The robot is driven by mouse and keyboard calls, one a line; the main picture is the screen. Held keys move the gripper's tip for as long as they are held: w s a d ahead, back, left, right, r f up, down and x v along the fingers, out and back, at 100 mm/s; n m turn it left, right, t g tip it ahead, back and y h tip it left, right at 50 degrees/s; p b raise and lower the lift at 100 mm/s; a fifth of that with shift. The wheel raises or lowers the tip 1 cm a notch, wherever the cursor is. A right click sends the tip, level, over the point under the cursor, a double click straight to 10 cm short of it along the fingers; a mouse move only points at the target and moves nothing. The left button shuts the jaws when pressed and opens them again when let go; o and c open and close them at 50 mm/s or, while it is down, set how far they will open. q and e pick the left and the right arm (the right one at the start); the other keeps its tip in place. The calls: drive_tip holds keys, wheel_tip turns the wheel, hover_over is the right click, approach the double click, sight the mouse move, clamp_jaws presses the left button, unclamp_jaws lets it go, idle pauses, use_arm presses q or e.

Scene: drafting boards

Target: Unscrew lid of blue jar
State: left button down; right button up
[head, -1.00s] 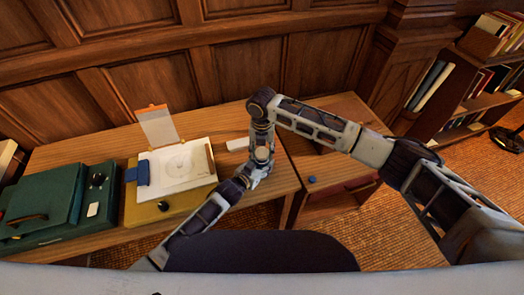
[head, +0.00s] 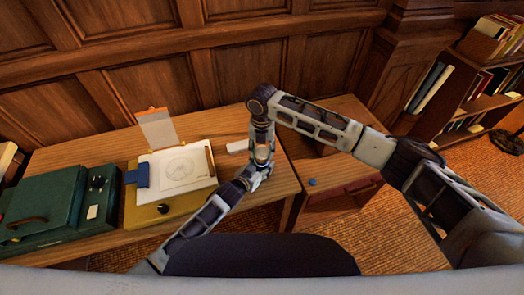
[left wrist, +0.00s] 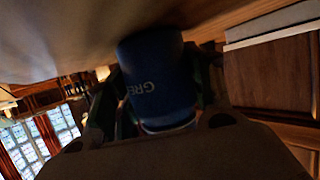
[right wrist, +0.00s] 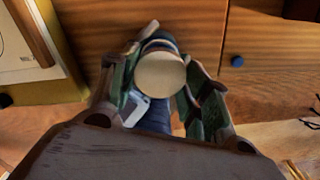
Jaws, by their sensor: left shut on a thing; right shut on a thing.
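The blue jar (left wrist: 158,78), with pale lettering, is between the fingers of my left gripper (left wrist: 155,92), which is shut on its body. In the right wrist view the round cream lid (right wrist: 160,73) faces the camera, between the fingers of my right gripper (right wrist: 163,66), which is shut on it. In the head view my right gripper (head: 261,146) comes down from above and my left gripper (head: 257,172) is just below it. The jar is mostly hidden there by the grippers. I cannot tell whether the lid is loose on the jar.
A wooden desk (head: 85,150) lies under the grippers. On it are a yellow drafting board (head: 135,215) with white paper (head: 180,168), a green case (head: 45,205) and a small white block (head: 238,146). A cabinet with a blue knob (head: 312,181) stands to the right.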

drive_tip(key=shift+r, duration=1.25)
use_arm(q)
drive_tip(key=c, duration=0.5)
unclamp_jaws()
drive_tip(key=shift+s, duration=0.1)
drive_tip(key=shift+v, duration=5.95)
